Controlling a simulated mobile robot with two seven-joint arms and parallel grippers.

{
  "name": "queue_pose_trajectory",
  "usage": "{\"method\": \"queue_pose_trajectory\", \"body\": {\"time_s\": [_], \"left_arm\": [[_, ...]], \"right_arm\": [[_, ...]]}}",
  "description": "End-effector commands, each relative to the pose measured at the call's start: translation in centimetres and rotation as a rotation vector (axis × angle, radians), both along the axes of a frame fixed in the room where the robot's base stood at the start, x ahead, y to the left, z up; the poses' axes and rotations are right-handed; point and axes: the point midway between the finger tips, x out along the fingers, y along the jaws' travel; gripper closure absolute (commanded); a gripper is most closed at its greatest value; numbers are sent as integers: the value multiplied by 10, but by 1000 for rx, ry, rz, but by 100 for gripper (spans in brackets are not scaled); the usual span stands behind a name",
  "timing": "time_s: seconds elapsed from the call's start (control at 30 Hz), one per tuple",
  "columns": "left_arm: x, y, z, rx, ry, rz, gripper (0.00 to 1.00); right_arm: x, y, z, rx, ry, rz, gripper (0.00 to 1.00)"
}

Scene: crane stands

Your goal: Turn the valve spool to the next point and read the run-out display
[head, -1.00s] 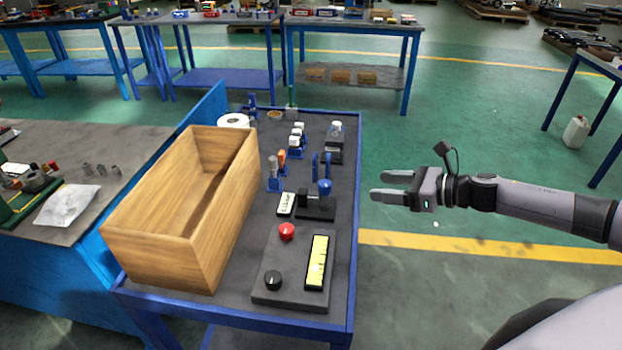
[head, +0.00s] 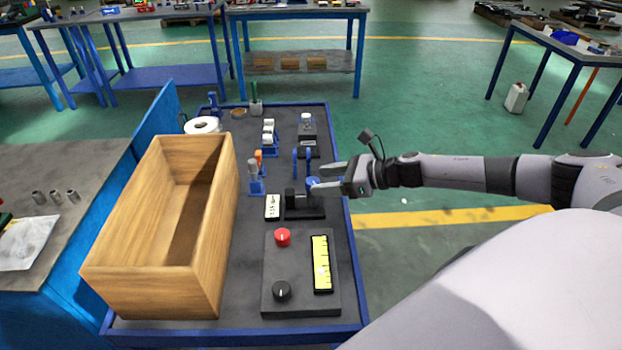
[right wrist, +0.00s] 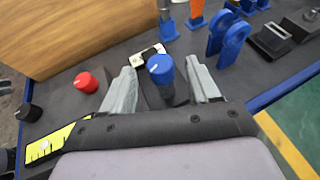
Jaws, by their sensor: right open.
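A blue round-topped piece (head: 312,183), which I take to be the valve spool or its knob, stands at a black fixture (head: 305,213) on the cart. My right gripper (head: 318,180) is open, with its fingertips at the blue piece from the right. In the right wrist view the blue piece (right wrist: 160,68), with a pale mark on its top, stands between the two spread fingers; I see no firm contact. A small white display (head: 272,207) lies left of the fixture; its digits are too small to read surely.
A large open wooden box (head: 165,240) fills the cart's left side. Blue stands (head: 302,160) are close behind the fixture.

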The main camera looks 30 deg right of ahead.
Motion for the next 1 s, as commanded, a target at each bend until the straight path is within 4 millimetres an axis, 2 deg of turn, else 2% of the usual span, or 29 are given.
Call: {"method": "queue_pose_trajectory", "body": {"time_s": [0.1, 0.3, 0.67, 0.7, 0.77, 0.83, 0.87, 1.0], "left_arm": [[0, 0, 4, 0, 1, -1, 57], [-1, 0, 5, 0, 1, -1, 57], [-1, 0, 5, -1, 1, 1, 57], [-1, 0, 5, -1, 1, 1, 57], [-1, 0, 5, -1, 1, 1, 57], [-1, 0, 5, -1, 1, 1, 57], [-1, 0, 5, -1, 1, 1, 57], [-1, 0, 5, -1, 1, 1, 57]], "right_arm": [[12, 10, -4, 1, -1, 1, 39], [24, 19, -12, -1, -1, 0, 39], [27, 22, -14, -1, -1, 0, 39], [27, 22, -14, -1, -1, 0, 46], [27, 22, -15, -1, -1, 0, 65], [27, 22, -14, -1, -1, 0, 88], [27, 22, -14, -1, -1, 0, 91], [27, 22, -15, 0, 0, -1, 91]]}}
